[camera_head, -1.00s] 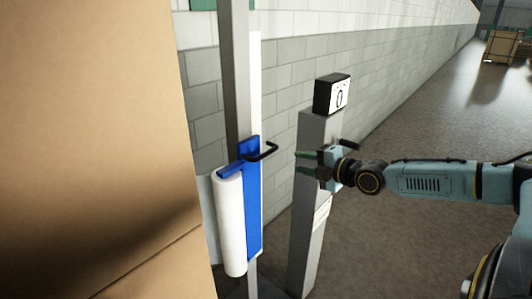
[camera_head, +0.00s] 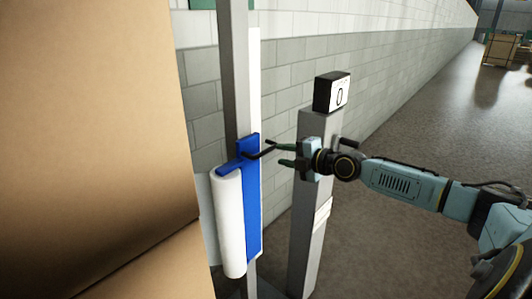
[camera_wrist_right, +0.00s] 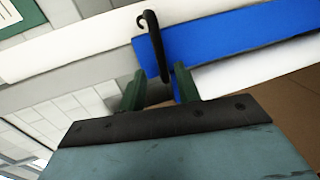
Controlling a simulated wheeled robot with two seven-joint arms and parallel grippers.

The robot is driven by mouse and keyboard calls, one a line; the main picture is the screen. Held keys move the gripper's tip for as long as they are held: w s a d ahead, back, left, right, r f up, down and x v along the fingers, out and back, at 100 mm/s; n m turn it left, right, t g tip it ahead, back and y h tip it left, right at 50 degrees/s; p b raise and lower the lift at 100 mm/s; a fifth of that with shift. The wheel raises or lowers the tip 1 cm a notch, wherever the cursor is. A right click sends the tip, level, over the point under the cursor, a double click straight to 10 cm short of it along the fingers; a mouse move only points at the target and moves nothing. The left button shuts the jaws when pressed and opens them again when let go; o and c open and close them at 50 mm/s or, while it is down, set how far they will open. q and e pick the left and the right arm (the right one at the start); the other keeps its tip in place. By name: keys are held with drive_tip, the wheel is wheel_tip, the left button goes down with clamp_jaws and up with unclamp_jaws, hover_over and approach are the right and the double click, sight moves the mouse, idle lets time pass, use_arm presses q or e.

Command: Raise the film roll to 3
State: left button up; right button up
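The white film roll (camera_head: 229,225) hangs upright on a blue carriage (camera_head: 254,205) on a grey mast (camera_head: 236,70). A black hooked handle (camera_head: 262,151) sticks out to the right from the carriage top. A black box on a grey post bears a white display (camera_head: 341,96) reading 0. My right gripper (camera_head: 283,154) is open at the handle's right end. In the right wrist view the handle (camera_wrist_right: 154,45) reaches down between the two green fingers (camera_wrist_right: 157,88), which stand apart from it. My left gripper is not in view.
Large brown cardboard boxes (camera_head: 90,120) fill the left side. The grey post (camera_head: 312,230) stands close behind my right gripper. A block wall (camera_head: 290,75) runs behind the mast. Open floor (camera_head: 420,120) lies to the right, with a wooden crate (camera_head: 500,48) far off.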

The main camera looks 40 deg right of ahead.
sight(268, 152)
drive_tip(key=shift+p+x, duration=0.3)
drive_tip(key=shift+x, duration=3.55)
clamp_jaws()
